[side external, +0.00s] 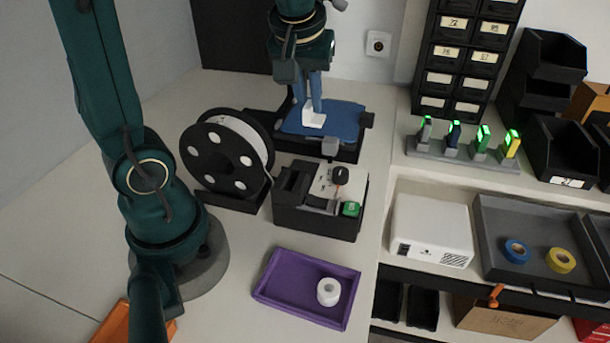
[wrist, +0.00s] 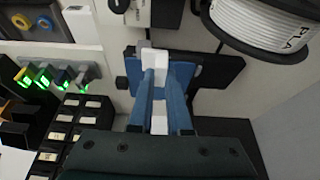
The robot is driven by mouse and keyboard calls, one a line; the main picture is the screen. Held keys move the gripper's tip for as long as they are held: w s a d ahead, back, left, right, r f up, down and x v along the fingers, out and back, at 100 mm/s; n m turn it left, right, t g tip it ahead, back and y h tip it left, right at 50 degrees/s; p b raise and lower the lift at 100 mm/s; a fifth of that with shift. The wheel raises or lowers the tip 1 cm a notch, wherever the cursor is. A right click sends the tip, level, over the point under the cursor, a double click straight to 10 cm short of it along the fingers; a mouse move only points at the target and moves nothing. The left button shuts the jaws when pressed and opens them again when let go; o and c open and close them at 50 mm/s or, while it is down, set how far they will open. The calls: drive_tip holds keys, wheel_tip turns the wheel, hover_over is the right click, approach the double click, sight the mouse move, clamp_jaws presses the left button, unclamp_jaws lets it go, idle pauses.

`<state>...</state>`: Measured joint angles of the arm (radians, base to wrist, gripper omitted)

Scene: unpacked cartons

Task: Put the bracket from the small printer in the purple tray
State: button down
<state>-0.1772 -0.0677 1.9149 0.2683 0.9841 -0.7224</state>
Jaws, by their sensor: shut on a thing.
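The small printer (side external: 345,151) stands at the back of the table, with a blue print bed. A white bracket (side external: 314,118) is at the bed, between the blue fingers of my gripper (side external: 313,105). My gripper points down and is shut on the bracket. The bracket also shows in the wrist view (wrist: 155,56), between the fingers of my gripper (wrist: 154,75) and over the blue bed (wrist: 187,70). I cannot tell whether it still touches the bed. The purple tray (side external: 280,300) lies at the front of the table and holds a white tape roll (side external: 328,291).
A filament spool (side external: 226,155) stands left of the printer. A black box with a green item (side external: 318,210) stands between the printer and the purple tray. A white projector-like box (side external: 431,230) and a grey tray (side external: 520,281) with tape rolls are at the right.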

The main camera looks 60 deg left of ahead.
drive_tip(key=shift+r, duration=0.75)
drive_tip(key=shift+s+d+f+m, duration=0.15)
drive_tip(key=shift+d+f+m, duration=0.1)
drive_tip(key=shift+m, duration=0.15)
drive_tip(key=m, duration=0.1)
drive_tip(key=d+m+h, duration=0.1)
drive_tip(key=m, duration=0.1)
drive_tip(key=s+d+m+t, duration=0.1)
drive_tip(key=shift+s+d+f+h, duration=0.1)
drive_tip(key=shift+d+f+h, duration=0.15)
drive_tip(key=shift+f+h, duration=0.15)
drive_tip(key=r+m+g+h, duration=0.1)
drive_tip(key=m+g+h, duration=0.5)
drive_tip(key=m, duration=2.6)
hover_over(290, 294)
drive_tip(key=w+a, duration=0.1)
drive_tip(key=g+y, duration=0.2)
drive_tip(key=f, duration=1.5)
drive_tip(key=shift+w+a+f, duration=0.1)
drive_tip(key=shift+w+f, duration=0.15)
